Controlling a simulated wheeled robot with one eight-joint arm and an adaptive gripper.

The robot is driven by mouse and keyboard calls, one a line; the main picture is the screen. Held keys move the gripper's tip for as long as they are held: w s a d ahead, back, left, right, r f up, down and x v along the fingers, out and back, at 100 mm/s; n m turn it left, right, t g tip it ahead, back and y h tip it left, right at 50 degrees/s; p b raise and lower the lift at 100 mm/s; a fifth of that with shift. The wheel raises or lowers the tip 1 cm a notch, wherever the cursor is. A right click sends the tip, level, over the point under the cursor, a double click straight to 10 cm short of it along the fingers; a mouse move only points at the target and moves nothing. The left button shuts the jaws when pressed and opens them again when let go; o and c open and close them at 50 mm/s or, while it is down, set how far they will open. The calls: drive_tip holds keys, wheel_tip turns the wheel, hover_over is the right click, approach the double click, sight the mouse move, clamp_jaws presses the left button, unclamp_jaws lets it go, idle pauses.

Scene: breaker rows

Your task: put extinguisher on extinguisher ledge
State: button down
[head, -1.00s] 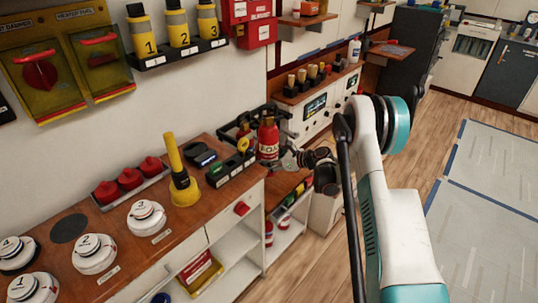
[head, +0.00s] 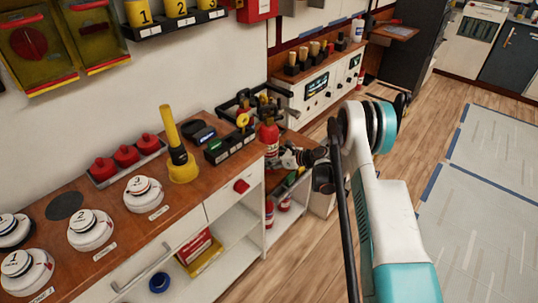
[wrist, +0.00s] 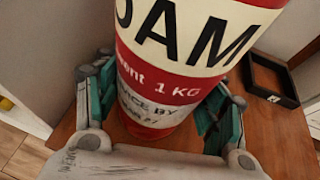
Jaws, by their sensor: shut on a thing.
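The red fire extinguisher (head: 268,138) with a pale label stands upright at the right end of the wooden bench in the head view. My gripper (head: 274,157) is shut on its body from the right. In the wrist view the extinguisher (wrist: 175,55) fills the middle, with the green-sided fingers on both sides of it. A brown wooden surface (wrist: 285,140) shows below and beside it. I cannot make out for certain which surface is the extinguisher ledge.
A black open tray (wrist: 268,78) lies on the wood right of the extinguisher in the wrist view. A yellow cone-based tool (head: 180,150) and a black labelled holder (head: 228,148) stand on the bench. More red cylinders (head: 285,203) stand on a lower shelf. The floor at right is clear.

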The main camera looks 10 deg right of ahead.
idle(0.3)
drive_tip(key=shift+c, duration=1.9)
unclamp_jaws()
drive_tip(key=shift+f, duration=0.1)
drive_tip(key=p+v, duration=0.3)
drive_tip(key=v, duration=0.9)
drive_tip(key=shift+p, duration=0.35)
